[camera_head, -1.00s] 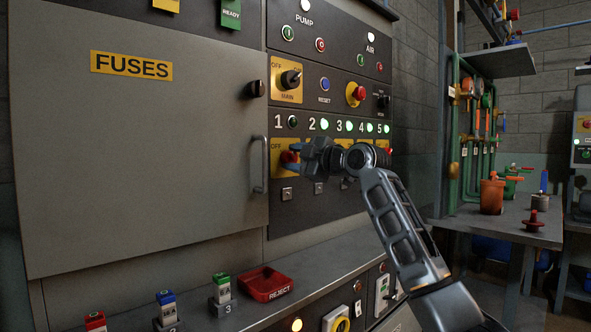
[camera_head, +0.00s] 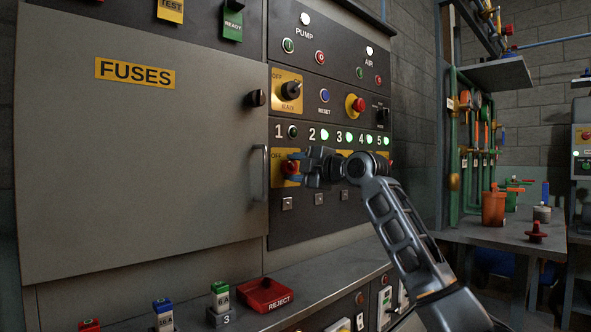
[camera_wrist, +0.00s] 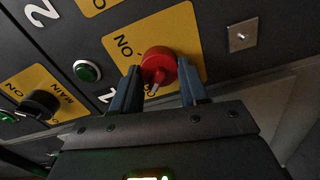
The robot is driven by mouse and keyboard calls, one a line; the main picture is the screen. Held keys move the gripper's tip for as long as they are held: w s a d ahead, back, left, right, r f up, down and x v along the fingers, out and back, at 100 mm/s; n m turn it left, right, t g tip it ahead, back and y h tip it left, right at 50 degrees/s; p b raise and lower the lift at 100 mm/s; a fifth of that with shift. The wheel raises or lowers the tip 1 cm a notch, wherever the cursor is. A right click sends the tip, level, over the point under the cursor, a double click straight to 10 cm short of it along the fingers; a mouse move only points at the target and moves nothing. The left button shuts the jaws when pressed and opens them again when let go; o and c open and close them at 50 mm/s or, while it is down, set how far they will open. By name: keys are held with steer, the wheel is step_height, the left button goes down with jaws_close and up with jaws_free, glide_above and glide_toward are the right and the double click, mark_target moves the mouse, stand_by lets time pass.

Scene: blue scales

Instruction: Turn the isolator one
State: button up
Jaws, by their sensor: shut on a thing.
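Isolator one is a red knob (camera_head: 290,168) on a yellow OFF/ON plate (camera_head: 277,158) below the number 1 on the dark panel. In the wrist view the red knob (camera_wrist: 158,68) has a pale pointer mark and sits between the two fingers. My gripper (camera_head: 298,168) reaches it from the right and is shut on it, one finger on each side (camera_wrist: 160,82). The fingers partly cover the plate and knob in the head view. The lamp (camera_head: 292,131) beside the number 1 is unlit; lamps 2 to 5 glow green.
A grey FUSES door (camera_head: 140,150) with a handle (camera_head: 260,173) stands just left of the isolator. My arm hides most of the other isolators. A red REJECT tray (camera_head: 266,295) lies on the ledge below. A MAIN switch (camera_head: 291,90) sits above.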

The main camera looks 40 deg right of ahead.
steer(key=o, duration=1.1)
steer(key=shift+c, duration=0.2)
steer(key=s, duration=0.7)
steer(key=shift+s+p, duration=0.4)
steer(key=shift+p, duration=0.05)
steer(key=shift+d, duration=0.15)
